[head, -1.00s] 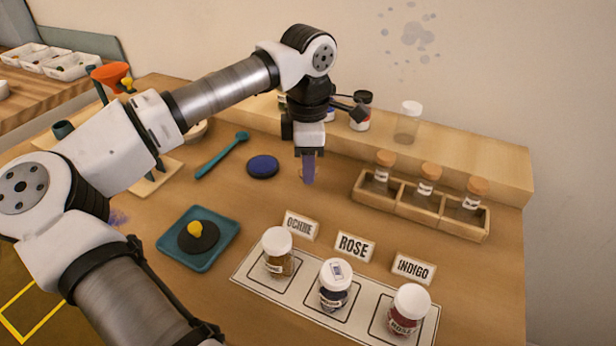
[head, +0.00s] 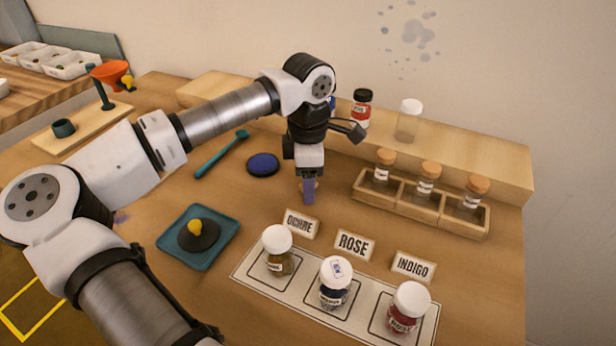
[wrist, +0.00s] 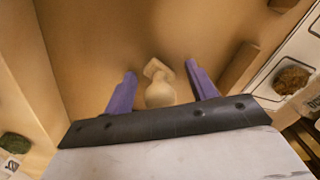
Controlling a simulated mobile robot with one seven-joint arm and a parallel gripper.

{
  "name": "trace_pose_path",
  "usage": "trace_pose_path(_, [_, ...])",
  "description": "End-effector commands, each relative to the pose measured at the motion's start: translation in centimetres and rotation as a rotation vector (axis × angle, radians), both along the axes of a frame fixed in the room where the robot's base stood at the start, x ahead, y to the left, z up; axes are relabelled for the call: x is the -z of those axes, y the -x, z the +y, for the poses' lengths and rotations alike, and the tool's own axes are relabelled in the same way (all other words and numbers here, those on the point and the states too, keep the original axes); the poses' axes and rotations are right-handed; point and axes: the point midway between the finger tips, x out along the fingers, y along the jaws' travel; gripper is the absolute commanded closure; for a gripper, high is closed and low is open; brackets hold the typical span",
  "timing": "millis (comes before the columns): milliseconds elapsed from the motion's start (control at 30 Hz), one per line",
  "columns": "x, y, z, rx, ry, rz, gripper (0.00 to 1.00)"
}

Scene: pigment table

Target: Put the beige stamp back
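The beige stamp (wrist: 160,94) shows in the wrist view, with a rounded knob and a small base. It lies between the two purple fingers of my gripper (wrist: 161,70), with a visible gap on each side. My gripper is open. In the head view my gripper (head: 308,190) points down close to the table, right of the dark blue round pad (head: 263,164). There the fingers hide most of the stamp. A teal tray (head: 171,246) holds a dark round piece with a yellow knob (head: 195,227).
A wooden rack (head: 408,208) with corked vials stands to the right. Lidded jars stand on a white card (head: 252,277) in front, behind them the OCHRE, ROSE and INDIGO signs (head: 354,245). A teal spoon (head: 222,155) lies left. A raised shelf (head: 470,163) with bottles runs along the back.

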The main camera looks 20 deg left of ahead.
Motion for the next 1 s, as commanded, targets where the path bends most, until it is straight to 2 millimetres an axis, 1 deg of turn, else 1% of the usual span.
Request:
trace_pose_path(167, [-0.1,0.0,0.0,0.000,0.000,0.000,0.43])
trace_pose_path(300, [-0.9,0.0,0.0,-0.001,-0.001,-0.002,0.43])
trace_pose_path(367, [-1.8,-0.1,0.0,-0.001,-0.001,-0.002,0.43])
trace_pose_path(700, [-9.1,-0.1,0.0,-0.001,-0.001,-0.002,0.43])
trace_pose_path(833, [-11.1,-0.1,0.0,-0.001,-0.002,-0.002,0.43])
trace_pose_path(1000, [-12.2,0.0,0.0,0.000,0.000,0.000,0.43])
